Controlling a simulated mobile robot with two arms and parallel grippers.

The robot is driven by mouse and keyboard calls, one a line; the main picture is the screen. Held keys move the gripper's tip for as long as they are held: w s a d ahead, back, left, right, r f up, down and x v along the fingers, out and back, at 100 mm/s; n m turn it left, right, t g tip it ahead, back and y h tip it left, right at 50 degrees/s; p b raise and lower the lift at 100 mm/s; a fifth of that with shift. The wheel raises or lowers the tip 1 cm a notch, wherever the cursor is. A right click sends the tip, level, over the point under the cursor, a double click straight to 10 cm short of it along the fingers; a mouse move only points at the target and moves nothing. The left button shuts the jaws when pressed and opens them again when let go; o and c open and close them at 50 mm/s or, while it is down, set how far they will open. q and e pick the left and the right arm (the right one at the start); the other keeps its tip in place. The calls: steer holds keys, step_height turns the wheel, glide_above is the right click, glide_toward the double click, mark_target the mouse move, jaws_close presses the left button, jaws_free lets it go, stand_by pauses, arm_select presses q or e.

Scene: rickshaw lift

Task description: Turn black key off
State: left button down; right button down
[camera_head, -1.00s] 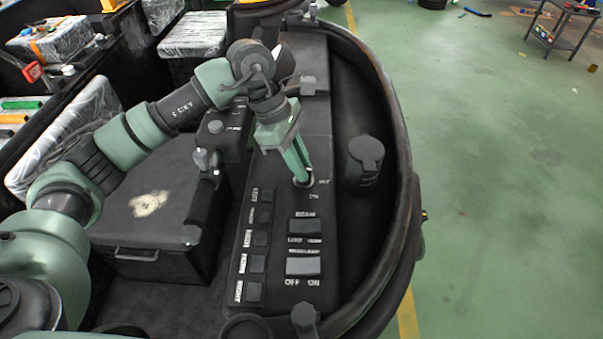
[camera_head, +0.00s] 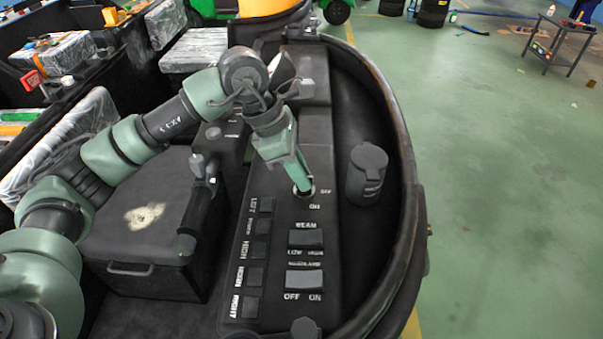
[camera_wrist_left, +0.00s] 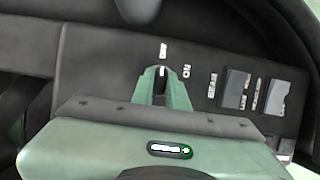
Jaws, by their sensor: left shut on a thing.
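My left gripper (camera_head: 302,190) reaches down onto the key switch on the dark control panel (camera_head: 275,215). Its fingertips are closed together at the round key socket (camera_head: 305,189), next to the printed OFF and ON labels. In the left wrist view the green fingers (camera_wrist_left: 162,80) are shut around the small black key (camera_wrist_left: 161,72), of which only a thin dark part shows between them. The rest of the key is hidden by the fingers. My right gripper is in neither view.
Beam and headlamp rocker switches (camera_head: 305,240) lie nearer on the panel, with a column of buttons (camera_head: 259,251) to their left. A dark capped cylinder (camera_head: 366,172) stands right of the key, inside the curved rim (camera_head: 408,190). A lever (camera_head: 203,190) stands at left.

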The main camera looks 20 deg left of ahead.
arm_select(q)
steer(key=c, duration=1.4)
jaws_free()
steer(key=shift+a, duration=0.1)
steer(key=shift+r, duration=0.1)
steer(key=b+v, duration=0.1)
steer(key=v, duration=0.6)
steer(key=shift+r+b, duration=0.3)
steer(key=shift+s+a, duration=0.1)
steer(key=shift+a, duration=0.05)
